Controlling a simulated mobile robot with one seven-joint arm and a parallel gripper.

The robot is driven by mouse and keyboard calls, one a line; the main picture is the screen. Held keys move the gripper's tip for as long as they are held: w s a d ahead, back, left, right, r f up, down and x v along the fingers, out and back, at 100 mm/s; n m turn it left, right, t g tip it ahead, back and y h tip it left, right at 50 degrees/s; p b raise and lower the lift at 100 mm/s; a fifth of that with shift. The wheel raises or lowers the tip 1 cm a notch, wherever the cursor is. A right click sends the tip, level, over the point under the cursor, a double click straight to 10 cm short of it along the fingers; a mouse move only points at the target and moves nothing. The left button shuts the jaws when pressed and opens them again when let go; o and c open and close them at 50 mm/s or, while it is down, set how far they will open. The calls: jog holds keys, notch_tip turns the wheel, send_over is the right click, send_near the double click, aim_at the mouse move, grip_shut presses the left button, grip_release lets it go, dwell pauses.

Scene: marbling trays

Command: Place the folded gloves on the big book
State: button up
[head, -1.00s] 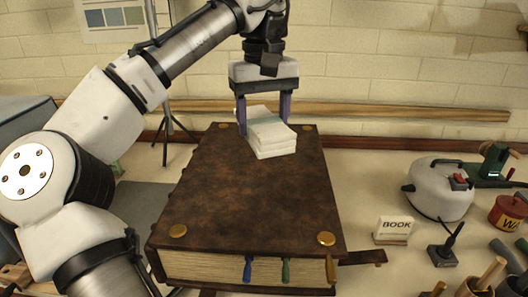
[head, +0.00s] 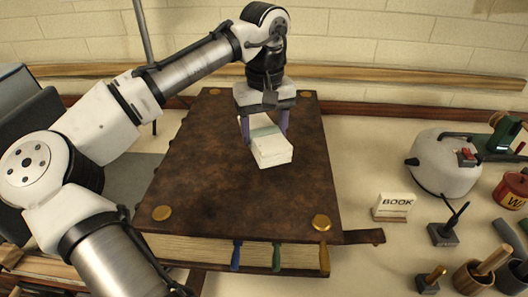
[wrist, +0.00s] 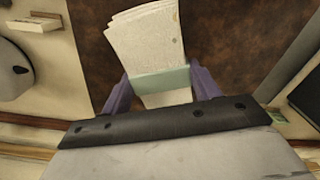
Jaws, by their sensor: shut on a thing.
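The folded gloves (head: 270,150) are a white stacked bundle with a pale green band. They show in the wrist view (wrist: 150,45) too, with the band between the fingers. My gripper (head: 264,130) is shut on them, one purple finger on each side. The big book (head: 190,180) is a thick brown leather volume with brass corner studs, lying flat. The gloves are over the far right part of its cover. I cannot tell whether their underside touches the cover.
A small card reading BOOK (head: 393,205) stands right of the book. A white rounded appliance (head: 440,165), a red tin (head: 512,190) and a pot with wooden handles (head: 476,276) are farther right. Most of the cover's near part is clear.

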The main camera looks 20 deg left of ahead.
aim_at(265, 132)
notch_tip(265, 132, down, 7)
jog(key=shift+f+p, duration=0.2)
jog(key=shift+p, duration=0.2)
jog(key=shift+f, duration=0.1)
jog(key=o, duration=1)
jog(key=shift+c, duration=0.2)
notch_tip(265, 132, up, 12)
jog(key=shift+r+b, duration=0.15)
jog(key=shift+b, duration=0.95)
